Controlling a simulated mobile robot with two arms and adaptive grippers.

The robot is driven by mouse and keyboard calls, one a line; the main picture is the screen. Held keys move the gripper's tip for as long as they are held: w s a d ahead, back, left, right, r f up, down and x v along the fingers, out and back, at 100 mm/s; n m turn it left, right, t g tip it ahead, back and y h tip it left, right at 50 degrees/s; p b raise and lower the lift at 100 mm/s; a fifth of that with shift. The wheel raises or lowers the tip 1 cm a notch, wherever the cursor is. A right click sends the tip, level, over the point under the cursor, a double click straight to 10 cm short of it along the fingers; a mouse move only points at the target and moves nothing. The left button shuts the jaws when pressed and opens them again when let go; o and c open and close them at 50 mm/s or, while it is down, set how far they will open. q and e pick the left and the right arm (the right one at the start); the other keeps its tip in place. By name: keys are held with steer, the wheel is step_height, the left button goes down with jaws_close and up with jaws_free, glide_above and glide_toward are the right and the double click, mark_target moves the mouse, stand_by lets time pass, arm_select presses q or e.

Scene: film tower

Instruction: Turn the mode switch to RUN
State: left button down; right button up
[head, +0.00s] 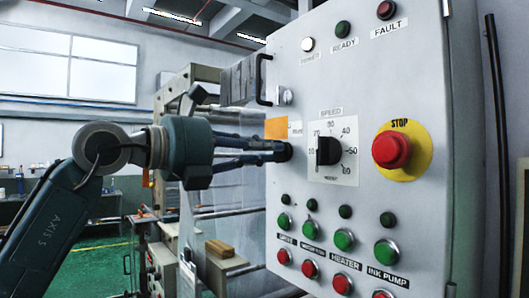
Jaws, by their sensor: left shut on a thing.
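The mode switch (288,152) is a dark knob on the grey control panel (370,110), left of the speed dial. My left gripper (277,150) reaches in from the left and is shut on the knob. The fingers hide most of the knob, so I cannot tell which way it points. A small white label (295,130) above it is too small to read, beside an orange plate (275,128). My right gripper is not in view.
The speed dial (328,150) sits close to the right of the fingertips. A red stop button (391,150) on a yellow disc is further right. Green buttons (344,240) and red buttons (343,284) line the panel below. A black handle (263,80) sticks out above.

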arm_select(q)
steer(key=m, duration=1.2)
steer(key=shift+s+d+r, duration=0.15)
steer(key=shift+s+r, duration=0.1)
stand_by(0.4)
steer(key=c, duration=1.7)
jaws_free()
steer(key=shift+f, duration=0.1)
steer(key=v, duration=1.2)
